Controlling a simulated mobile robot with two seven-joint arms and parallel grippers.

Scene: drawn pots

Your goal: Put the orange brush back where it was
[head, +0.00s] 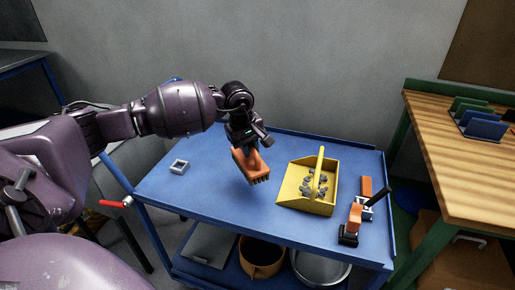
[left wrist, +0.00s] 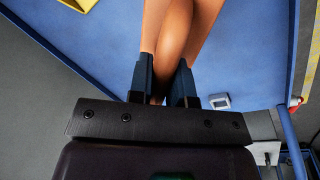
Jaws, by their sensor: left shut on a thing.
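The orange brush (head: 250,165) has dark bristles and hangs tilted above the left-middle part of the blue cart top. My left gripper (head: 243,140) is shut on it from above. In the left wrist view the brush (left wrist: 177,35) runs up from between the two dark fingers of the left gripper (left wrist: 165,85). The fingers hide part of it. A small grey square frame (head: 179,167) lies on the cart top to the left of the brush. It also shows in the left wrist view (left wrist: 220,101). My right gripper is not in view.
A yellow dustpan (head: 297,199) with several grey lumps stands right of the brush on the blue cart (head: 217,204). An orange-and-black tool (head: 353,220) is near the right edge. A brown pot (head: 262,258) sits on the lower shelf. A wooden bench (head: 460,165) stands at right.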

